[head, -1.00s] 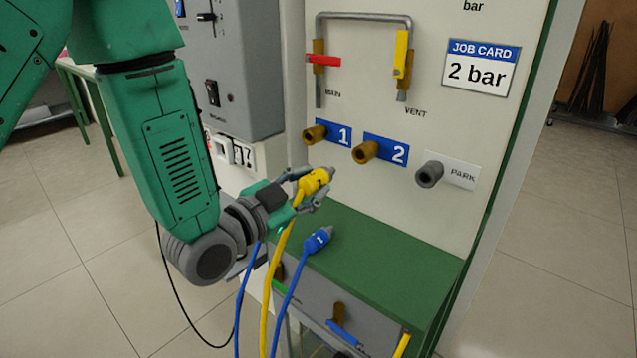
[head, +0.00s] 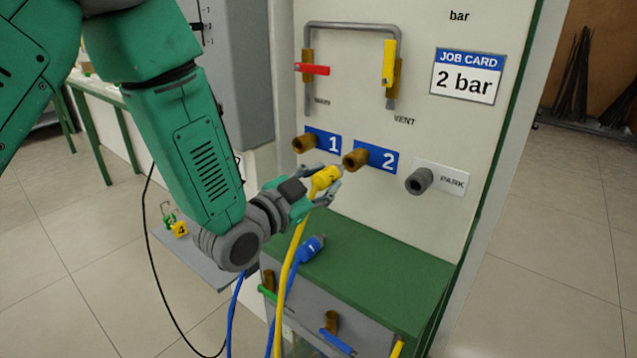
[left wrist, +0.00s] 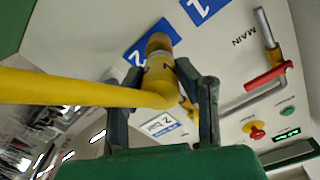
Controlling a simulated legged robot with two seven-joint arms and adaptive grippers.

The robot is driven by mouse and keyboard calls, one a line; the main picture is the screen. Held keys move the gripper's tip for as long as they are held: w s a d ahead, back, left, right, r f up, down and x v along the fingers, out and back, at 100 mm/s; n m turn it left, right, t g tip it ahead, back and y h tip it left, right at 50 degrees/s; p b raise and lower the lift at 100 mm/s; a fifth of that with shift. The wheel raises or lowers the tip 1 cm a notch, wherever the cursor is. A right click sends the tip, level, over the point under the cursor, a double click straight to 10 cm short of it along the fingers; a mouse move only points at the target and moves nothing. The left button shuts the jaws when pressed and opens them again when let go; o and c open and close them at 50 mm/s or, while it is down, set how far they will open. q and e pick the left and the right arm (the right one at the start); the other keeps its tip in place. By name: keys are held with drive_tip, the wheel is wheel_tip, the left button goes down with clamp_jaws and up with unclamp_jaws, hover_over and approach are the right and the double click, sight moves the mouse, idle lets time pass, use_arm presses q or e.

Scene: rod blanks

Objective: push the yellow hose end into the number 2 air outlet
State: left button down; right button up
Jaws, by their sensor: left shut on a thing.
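My left gripper (head: 328,187) is shut on the yellow hose end (head: 326,178). The yellow hose (head: 287,270) hangs down from it. The hose end's tip points at the number 2 air outlet (head: 355,159), a brass stub beside the blue "2" plate (head: 381,158). In the left wrist view the yellow hose end (left wrist: 158,80) sits between the two fingers, in line with the brass outlet (left wrist: 159,43). The tip is at or very close to the outlet's mouth; I cannot tell whether it touches. My right gripper is not in view.
The number 1 outlet (head: 304,143) is to the left and the grey PARK stub (head: 419,181) to the right. A blue hose end (head: 312,247) lies on the green shelf (head: 380,258) below. Valve handles, red (head: 312,69) and yellow (head: 389,64), stand above.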

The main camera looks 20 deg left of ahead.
sight(338, 172)
use_arm(q)
drive_tip(key=shift+d+r, duration=0.1)
drive_tip(key=shift+d, duration=0.45)
drive_tip(key=shift+w+a, duration=0.1)
drive_tip(key=shift+a, duration=0.45)
drive_tip(key=shift+d, duration=0.4)
idle(0.6)
drive_tip(key=shift+x, duration=1.55)
drive_tip(key=c, duration=1.1)
unclamp_jaws()
drive_tip(key=shift+w, duration=0.1)
drive_tip(key=shift+r, duration=0.1)
drive_tip(key=v, duration=1.2)
